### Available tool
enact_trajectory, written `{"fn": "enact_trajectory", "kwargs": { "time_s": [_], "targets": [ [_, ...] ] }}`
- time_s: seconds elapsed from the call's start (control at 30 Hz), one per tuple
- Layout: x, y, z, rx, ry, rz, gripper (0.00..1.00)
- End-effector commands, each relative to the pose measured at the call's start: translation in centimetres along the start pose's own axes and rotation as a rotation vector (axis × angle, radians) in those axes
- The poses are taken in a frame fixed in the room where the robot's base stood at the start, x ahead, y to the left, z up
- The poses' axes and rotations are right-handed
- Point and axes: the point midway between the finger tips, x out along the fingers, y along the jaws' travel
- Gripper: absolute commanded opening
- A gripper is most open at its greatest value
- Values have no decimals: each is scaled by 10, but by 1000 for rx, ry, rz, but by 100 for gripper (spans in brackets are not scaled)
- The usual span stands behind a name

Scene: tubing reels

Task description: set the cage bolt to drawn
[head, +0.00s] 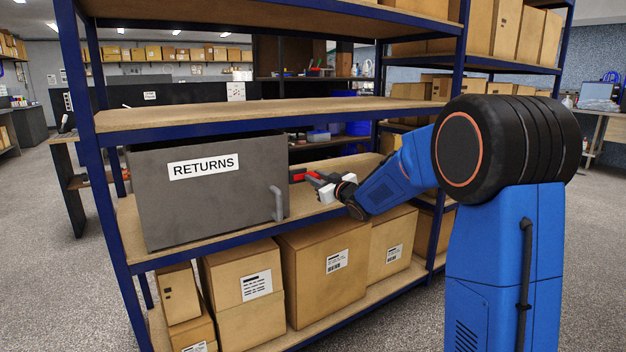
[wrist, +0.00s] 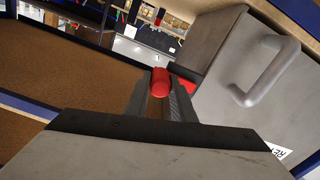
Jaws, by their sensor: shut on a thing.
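The grey cage (head: 215,205), labelled RETURNS, stands on the middle shelf with its door closed as far as I see. It also shows in the wrist view (wrist: 225,60), with its grey handle (wrist: 265,75). The cage bolt shows as a red knob (wrist: 160,78) in the wrist view. My gripper (wrist: 161,100) is shut on this red knob, beside the cage's right side. In the head view my gripper (head: 314,179) reaches in from the right, and its fingers cover much of the bolt. How far the bolt is drawn cannot be told.
The cage sits on a wooden shelf (head: 345,172) with blue uprights. Another shelf board (head: 270,113) lies above. Cardboard boxes (head: 325,260) fill the shelf below. The shelf to the right of the cage is mostly bare around my arm.

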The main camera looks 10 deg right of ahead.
Motion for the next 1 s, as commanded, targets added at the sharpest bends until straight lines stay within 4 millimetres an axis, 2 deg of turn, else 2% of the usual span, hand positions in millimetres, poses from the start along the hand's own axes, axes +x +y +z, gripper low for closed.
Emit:
{"fn": "enact_trajectory", "kwargs": {
  "time_s": [0.07, 0.1, 0.17, 0.2, 0.47, 0.63, 0.77, 1.0],
  "targets": [
    [0, 3, 0, 1, 0, 5, 0],
    [0, 3, 0, 1, 0, 5, 25],
    [0, 3, 0, 1, 0, 6, 39],
    [0, 3, 0, 1, 0, 5, 41],
    [0, 2, 0, 1, 0, 4, 41],
    [-11, 2, 0, 1, -1, 4, 41],
    [-32, 2, 0, 0, -1, 4, 41],
    [-80, 3, 0, 0, -1, 6, 41]
  ]
}}
